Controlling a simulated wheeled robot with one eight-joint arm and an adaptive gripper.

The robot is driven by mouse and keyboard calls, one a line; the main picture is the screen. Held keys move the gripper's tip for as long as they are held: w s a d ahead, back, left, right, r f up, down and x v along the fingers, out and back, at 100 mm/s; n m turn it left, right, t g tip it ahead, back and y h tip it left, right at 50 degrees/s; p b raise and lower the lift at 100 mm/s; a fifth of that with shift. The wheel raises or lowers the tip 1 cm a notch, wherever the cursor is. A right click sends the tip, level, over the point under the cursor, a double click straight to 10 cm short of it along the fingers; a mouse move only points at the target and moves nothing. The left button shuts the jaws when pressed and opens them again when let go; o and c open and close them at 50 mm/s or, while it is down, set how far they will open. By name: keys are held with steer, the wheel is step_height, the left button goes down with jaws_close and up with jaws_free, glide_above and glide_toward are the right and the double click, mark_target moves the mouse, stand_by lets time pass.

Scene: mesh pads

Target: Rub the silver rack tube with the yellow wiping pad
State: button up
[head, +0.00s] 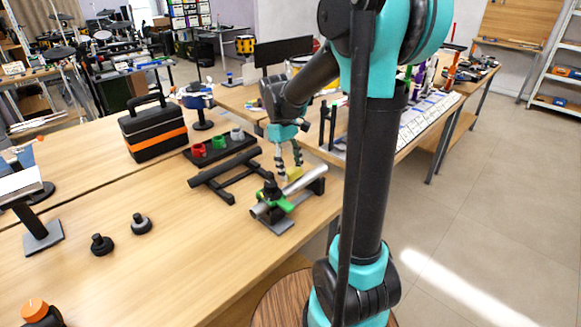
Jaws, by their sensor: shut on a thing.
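The yellow wiping pad (294,173) is between the fingertips of my gripper (288,165), which points down and is shut on it.
A black bar frame (223,172) lies left of the tube stand. Behind it is a dark tray with red, green and grey pieces (198,150). A black and orange toolbox (152,131) stands farther back. Two small black knobs (102,244) stand nearer; the front tabletop is mostly clear.

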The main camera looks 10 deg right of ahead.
mark_target(300, 168)
steer(key=shift+x, duration=0.75)
steer(key=shift+w+d, duration=0.7)
steer(key=shift+d, duration=0.35)
steer(key=shift+w+d, duration=0.7)
steer(key=shift+d, duration=0.3)
steer(key=shift+w+d, duration=0.7)
steer(key=shift+d, duration=0.35)
steer(key=shift+s+a+f, duration=0.1)
steer(key=shift+s+a, duration=0.5)
steer(key=shift+a, duration=0.2)
steer(key=shift+s+a, duration=0.6)
steer(key=shift+a, duration=0.2)
steer(key=shift+s+a, duration=0.45)
steer(key=shift+a, duration=0.3)
steer(key=shift+s+a, duration=0.5)
steer(key=shift+a, duration=0.25)
steer(key=shift+v, duration=3.15)
